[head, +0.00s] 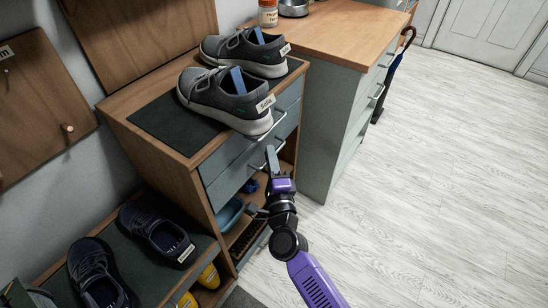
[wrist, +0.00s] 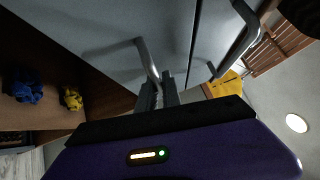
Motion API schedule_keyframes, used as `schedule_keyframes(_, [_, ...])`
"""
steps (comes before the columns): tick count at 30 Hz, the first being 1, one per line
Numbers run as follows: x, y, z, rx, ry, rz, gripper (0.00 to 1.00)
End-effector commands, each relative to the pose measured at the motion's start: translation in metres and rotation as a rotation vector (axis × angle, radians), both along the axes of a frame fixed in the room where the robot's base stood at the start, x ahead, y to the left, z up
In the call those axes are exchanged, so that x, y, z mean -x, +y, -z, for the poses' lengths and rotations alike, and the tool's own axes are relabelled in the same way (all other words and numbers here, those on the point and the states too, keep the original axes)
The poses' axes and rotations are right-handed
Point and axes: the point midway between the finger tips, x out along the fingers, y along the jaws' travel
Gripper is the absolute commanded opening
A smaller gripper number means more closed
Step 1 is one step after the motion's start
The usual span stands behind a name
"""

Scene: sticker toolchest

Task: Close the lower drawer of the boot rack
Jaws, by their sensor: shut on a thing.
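The boot rack (head: 150,135) is wooden with two grey-blue drawer fronts, one above the other. The upper drawer front (head: 232,152) has a bar handle (head: 272,130). The lower drawer front (head: 226,185) is below it, partly hidden by my gripper. My gripper (head: 271,160) is at the rack's front. In the wrist view, my gripper (wrist: 157,92) is shut on the lower drawer's handle (wrist: 147,58), with the lower drawer front (wrist: 95,40) close behind. The upper handle (wrist: 240,42) is apart from the fingers. I cannot tell exactly how far the lower drawer stands out.
Grey shoes (head: 225,98) stand on the rack top. Dark shoes (head: 155,233) sit on a low shelf at left. Open compartments under the drawers hold a blue bowl (head: 229,215). A cabinet (head: 330,120) stands close at right. The floor (head: 440,190) farther right is clear.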

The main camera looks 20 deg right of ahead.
Motion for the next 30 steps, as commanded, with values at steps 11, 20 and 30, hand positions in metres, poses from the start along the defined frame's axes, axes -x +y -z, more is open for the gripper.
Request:
schedule_keyframes(11, [-0.001,0.003,0.0,0.0,0.002,-0.009,0.18])
schedule_keyframes(20, [0.023,0.007,0.003,-0.001,0.005,-0.01,0.18])
schedule_keyframes(30, [0.07,0.014,0.01,-0.001,0.003,-0.007,0.18])
